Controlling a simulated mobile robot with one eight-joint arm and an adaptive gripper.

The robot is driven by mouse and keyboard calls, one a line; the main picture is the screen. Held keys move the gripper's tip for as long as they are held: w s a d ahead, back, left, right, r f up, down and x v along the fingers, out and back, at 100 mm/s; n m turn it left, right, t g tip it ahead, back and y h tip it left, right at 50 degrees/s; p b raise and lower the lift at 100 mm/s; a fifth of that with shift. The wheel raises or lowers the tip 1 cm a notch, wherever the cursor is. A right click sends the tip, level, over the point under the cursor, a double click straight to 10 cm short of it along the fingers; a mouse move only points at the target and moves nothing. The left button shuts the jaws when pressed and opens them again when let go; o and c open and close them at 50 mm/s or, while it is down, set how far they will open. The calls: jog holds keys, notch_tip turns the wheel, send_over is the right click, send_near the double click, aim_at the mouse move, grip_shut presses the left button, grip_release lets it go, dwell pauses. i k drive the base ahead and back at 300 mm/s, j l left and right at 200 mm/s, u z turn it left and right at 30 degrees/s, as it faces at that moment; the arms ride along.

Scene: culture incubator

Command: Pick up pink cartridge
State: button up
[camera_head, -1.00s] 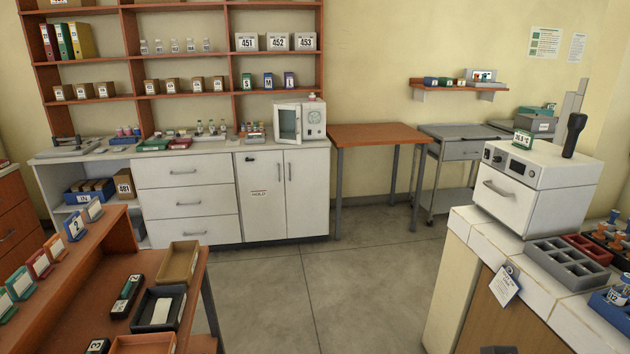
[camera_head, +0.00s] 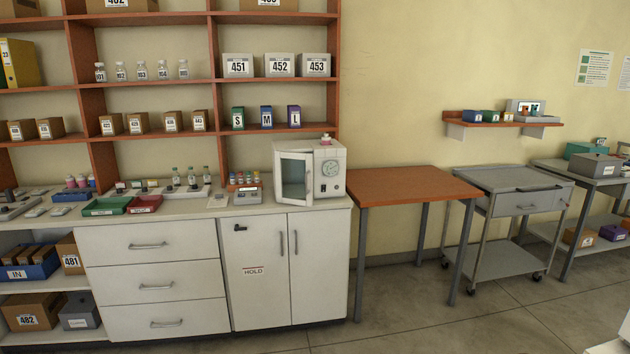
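A small pink item (camera_head: 326,139) with a pale base sits on top of the white incubator (camera_head: 331,174) at the right end of the white counter; it may be the pink cartridge, but it is too small to tell. The incubator's door (camera_head: 294,178) stands ajar at its left side. Several small pink-topped pieces (camera_head: 81,181) stand at the left of the counter, also too small to identify. My gripper is not in view.
White drawers and cupboards (camera_head: 160,291) run below the counter. An orange-brown table (camera_head: 405,186) and a grey wheeled cart (camera_head: 510,181) stand to the right. Shelves (camera_head: 151,88) with boxes and bottles rise behind. The floor in front is clear.

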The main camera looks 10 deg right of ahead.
aim_at(326, 140)
jog(key=i+j+z, duration=0.15)
jog(key=i+j, duration=0.4)
jog(key=i+j+z, duration=0.2)
jog(key=i+j, duration=0.25)
jog(key=j, duration=0.2)
